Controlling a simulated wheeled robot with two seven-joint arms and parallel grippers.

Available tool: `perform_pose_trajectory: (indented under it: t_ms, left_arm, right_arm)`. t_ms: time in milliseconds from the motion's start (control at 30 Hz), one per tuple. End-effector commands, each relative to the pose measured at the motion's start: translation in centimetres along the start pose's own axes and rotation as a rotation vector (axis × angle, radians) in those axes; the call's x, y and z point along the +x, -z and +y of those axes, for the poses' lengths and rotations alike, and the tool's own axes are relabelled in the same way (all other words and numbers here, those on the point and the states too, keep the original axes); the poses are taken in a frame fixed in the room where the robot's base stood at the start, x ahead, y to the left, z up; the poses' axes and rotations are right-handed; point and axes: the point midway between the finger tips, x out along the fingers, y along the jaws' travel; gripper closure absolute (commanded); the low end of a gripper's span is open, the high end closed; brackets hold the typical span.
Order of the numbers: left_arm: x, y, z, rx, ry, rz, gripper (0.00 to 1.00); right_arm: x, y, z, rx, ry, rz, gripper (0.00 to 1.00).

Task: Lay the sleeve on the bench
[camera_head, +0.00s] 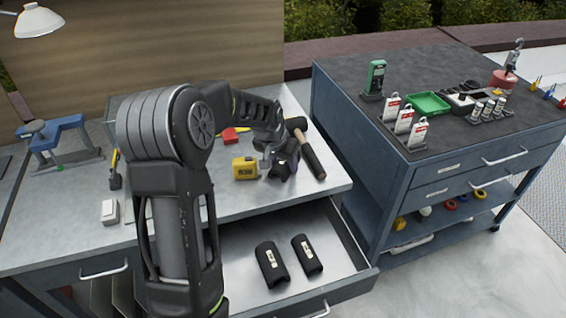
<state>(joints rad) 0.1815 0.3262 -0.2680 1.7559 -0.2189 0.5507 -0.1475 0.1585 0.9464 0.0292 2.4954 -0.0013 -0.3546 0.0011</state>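Two black sleeves with pale labels lie side by side in the open drawer, the left sleeve (271,264) and the right sleeve (307,255). The bench (235,206) has a light grey top above the drawer. My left arm rises from the bottom and bends over the bench. My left gripper (275,163) points down close to the bench top, between a yellow tape measure and a hammer. A dark object (291,167) is at its fingers; I cannot tell what it is or whether it is gripped. My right gripper is not in view.
The yellow tape measure (244,168) and hammer (312,158) flank the gripper. The open drawer (336,280) juts out below the bench. A white box (110,211) and blue stand (58,138) are at left. A dark-topped cabinet (340,82) stands right. The front right bench corner is clear.

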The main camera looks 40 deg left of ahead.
Motion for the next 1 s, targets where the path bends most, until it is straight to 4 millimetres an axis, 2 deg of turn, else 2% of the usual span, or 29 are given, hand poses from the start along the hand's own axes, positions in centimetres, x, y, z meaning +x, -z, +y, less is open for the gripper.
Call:
perform_pose_trajectory:
  t_ms: [33, 200, 467, 633, 767, 1000]
  left_arm:
    - [0.0, 0.0, 0.0, 0.0, 0.0, 0.0, 0.45]
    - [0.0, 0.0, 0.0, 0.0, 0.0, -0.001, 0.31]
    - [-0.1, 0.0, 0.0, 0.0, 0.0, 0.0, 0.31]
    - [-0.9, 0.2, 0.0, 0.0, 0.0, 0.002, 0.31]
    - [-2.7, 0.3, 0.0, 0.0, 0.0, 0.005, 0.31]
    - [-7.7, 0.2, 0.0, 0.001, -0.001, 0.005, 0.31]
  right_arm:
    - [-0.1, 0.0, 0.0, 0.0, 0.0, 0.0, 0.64]
    - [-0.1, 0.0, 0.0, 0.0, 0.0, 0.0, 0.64]
    - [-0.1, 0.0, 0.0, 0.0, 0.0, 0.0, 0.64]
    - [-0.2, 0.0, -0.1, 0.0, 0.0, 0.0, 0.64]
    - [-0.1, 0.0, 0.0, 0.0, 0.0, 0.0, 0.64]
    - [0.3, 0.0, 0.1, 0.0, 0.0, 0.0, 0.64]
